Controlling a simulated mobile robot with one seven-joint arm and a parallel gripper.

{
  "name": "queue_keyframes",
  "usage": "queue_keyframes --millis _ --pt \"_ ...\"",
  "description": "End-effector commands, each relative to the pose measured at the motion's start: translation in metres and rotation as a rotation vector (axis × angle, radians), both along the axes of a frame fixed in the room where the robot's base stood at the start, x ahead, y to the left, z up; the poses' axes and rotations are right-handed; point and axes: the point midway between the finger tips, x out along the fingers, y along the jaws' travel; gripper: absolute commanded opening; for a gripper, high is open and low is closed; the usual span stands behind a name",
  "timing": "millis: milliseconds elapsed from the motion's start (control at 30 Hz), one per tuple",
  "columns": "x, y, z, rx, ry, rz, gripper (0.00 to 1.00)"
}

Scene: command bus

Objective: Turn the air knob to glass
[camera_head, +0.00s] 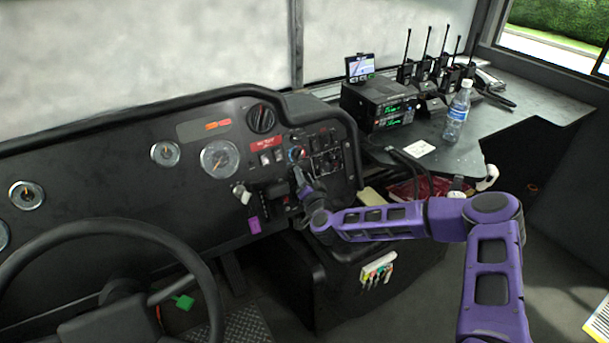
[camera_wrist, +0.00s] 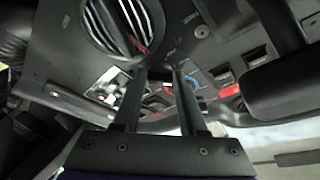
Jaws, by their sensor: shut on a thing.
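A dial with a blue and red ring (camera_head: 297,153) shows just above the fingertips. Its blue arc also shows beside the right finger in the wrist view (camera_wrist: 197,82).
The steering wheel (camera_head: 105,228) is at the lower left. A side table (camera_head: 485,146) at the right bears radios (camera_head: 382,107) and a water bottle (camera_head: 458,112).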

Motion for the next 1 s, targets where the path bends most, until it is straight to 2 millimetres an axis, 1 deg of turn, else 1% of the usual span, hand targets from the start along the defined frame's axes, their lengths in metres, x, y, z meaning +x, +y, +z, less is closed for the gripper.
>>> queue_keyframes --millis 33,600,800,1000 --pt "-0.0001 0.0012 0.0033 0.032 0.021 -0.014 0.00" --pt "0.0003 0.0040 0.0088 0.446 0.300 -0.197 0.00" --pt "0.0007 0.0038 0.0097 0.564 0.379 -0.249 0.00" --pt "0.0008 0.0044 0.0099 0.645 0.435 -0.283 0.00"
